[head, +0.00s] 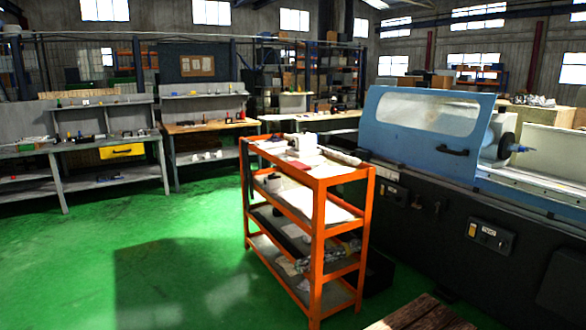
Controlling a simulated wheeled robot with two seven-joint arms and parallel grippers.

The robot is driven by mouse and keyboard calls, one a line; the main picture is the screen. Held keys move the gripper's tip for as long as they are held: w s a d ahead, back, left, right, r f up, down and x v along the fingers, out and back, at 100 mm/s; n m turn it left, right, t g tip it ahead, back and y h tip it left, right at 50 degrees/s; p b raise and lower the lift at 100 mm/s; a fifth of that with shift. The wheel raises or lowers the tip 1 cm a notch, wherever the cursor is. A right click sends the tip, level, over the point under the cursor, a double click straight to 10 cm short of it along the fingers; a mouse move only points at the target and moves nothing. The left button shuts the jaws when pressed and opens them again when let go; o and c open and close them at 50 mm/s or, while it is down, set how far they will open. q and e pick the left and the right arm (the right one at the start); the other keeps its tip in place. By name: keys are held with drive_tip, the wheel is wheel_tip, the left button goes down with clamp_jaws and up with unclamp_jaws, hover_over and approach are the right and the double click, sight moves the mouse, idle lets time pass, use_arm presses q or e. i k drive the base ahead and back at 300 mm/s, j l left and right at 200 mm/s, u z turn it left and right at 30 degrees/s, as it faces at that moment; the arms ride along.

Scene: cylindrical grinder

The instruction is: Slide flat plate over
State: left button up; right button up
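A cylindrical grinder (430,180) stands at the right, with a dark lower body. Its blue sliding guard (395,151), a flat plate with a long window (427,109) and a black handle (453,152), covers the left and middle of the work area. To the right of the guard, a grey-blue spindle part (503,140) and the pale machine bed (540,185) are exposed. Neither of my grippers shows in the head view, so their place relative to the guard cannot be seen.
An orange shelf cart (316,235) with items on its tiers stands close in front of the grinder's left part. A wooden surface (425,314) shows at the bottom edge. Workbenches (60,150) line the left back. Green floor (150,240) is open at left.

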sight(298, 164)
drive_tip(key=i+z, duration=0.15)
drive_tip(key=i, duration=0.25)
drive_tip(key=i+j+z, duration=0.1)
drive_tip(key=i, duration=0.3)
drive_tip(key=i+j+z, duration=0.15)
drive_tip(key=i, duration=0.25)
drive_tip(key=j, duration=0.1)
